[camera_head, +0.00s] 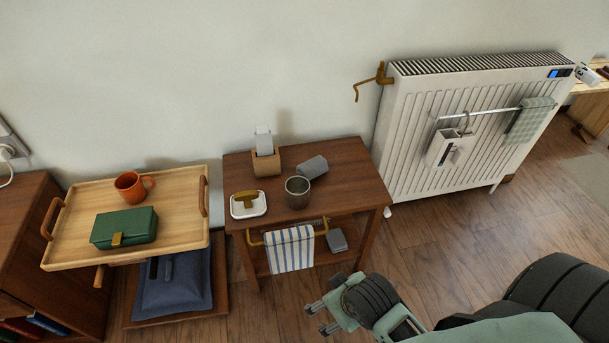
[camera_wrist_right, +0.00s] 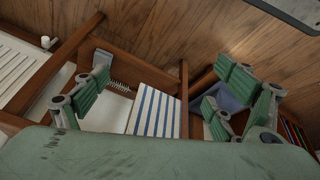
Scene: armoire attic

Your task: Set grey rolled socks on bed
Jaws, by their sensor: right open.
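A small grey rounded bundle (camera_head: 337,240) lies on the lower shelf of the small brown table, right of the striped towel; it may be the rolled socks. A grey piece also shows in the right wrist view (camera_wrist_right: 101,59), just beyond one finger. Another grey roll-like thing (camera_head: 313,167) lies on the tabletop; I cannot tell whether it is socks. My right gripper (camera_head: 320,318) is open and empty, in front of the table's right side and apart from it. Its spread fingers show in the wrist view (camera_wrist_right: 158,97). My left gripper is out of view. I cannot make out a bed for certain.
The brown table (camera_head: 345,180) also bears a metal cup (camera_head: 298,192), a white dish (camera_head: 248,212) and a wooden holder (camera_head: 267,166). The striped towel (camera_head: 289,249) hangs on its front rail. A wooden tray (camera_head: 190,225) stands left. A white radiator (camera_head: 400,130) stands right. Floor is clear between.

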